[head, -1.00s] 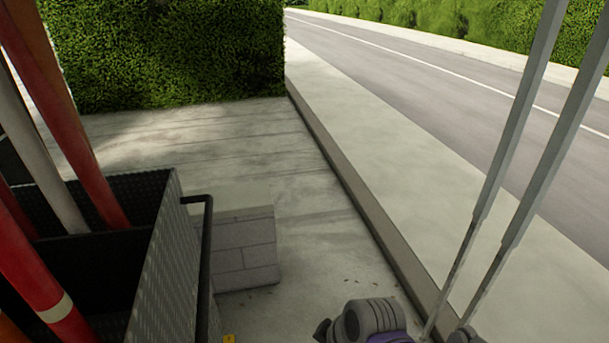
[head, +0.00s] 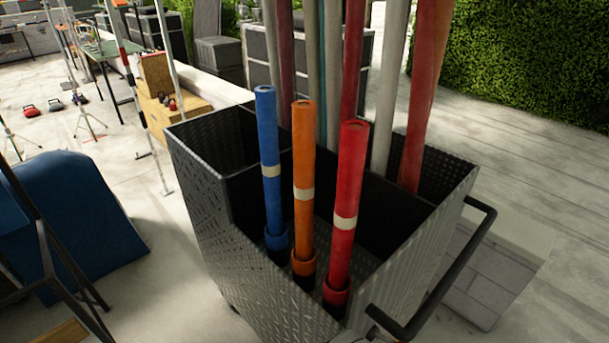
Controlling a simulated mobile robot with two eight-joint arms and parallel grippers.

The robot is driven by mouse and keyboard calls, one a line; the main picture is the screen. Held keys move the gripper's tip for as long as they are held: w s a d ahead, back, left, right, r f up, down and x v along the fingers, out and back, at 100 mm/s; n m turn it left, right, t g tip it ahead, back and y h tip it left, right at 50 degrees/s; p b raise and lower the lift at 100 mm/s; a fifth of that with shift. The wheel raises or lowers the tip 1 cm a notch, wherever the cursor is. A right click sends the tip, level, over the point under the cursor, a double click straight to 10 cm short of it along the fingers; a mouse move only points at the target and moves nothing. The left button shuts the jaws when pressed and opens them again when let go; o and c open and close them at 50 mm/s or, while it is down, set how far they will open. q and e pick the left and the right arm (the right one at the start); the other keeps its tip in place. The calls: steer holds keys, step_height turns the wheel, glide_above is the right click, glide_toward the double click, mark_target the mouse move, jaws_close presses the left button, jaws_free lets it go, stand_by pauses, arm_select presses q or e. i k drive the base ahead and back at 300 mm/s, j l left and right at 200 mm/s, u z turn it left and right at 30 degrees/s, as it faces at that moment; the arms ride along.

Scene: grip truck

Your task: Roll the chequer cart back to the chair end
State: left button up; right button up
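The chequer cart (head: 205,220), a dark bin of chequer-plate metal with inner dividers, stands upright in the middle of the head view. Its black bar handle (head: 450,275) sticks out on the right side. A blue tube (head: 268,140), an orange tube (head: 304,145) and a red tube (head: 348,180) stand in its near compartment. Several long grey and red poles rise from the compartments behind. The cart's underside and most of its wheels are hidden. Neither gripper is in view, and no hand shows on the handle. I cannot pick out a chair for certain.
A dark folding frame (head: 48,240) stands at the left edge beside a blue covered shape (head: 85,215). Light stands, a wooden box (head: 185,115) and dark cases (head: 222,62) stand behind. A hedge (head: 500,60) closes the back right.

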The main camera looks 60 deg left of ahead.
mark_target(415, 193)
steer(key=u, duration=2.15)
steer(key=k+l, duration=0.1)
steer(key=l, duration=0.5)
steer(key=k+l, duration=0.1)
steer(key=l, duration=0.5)
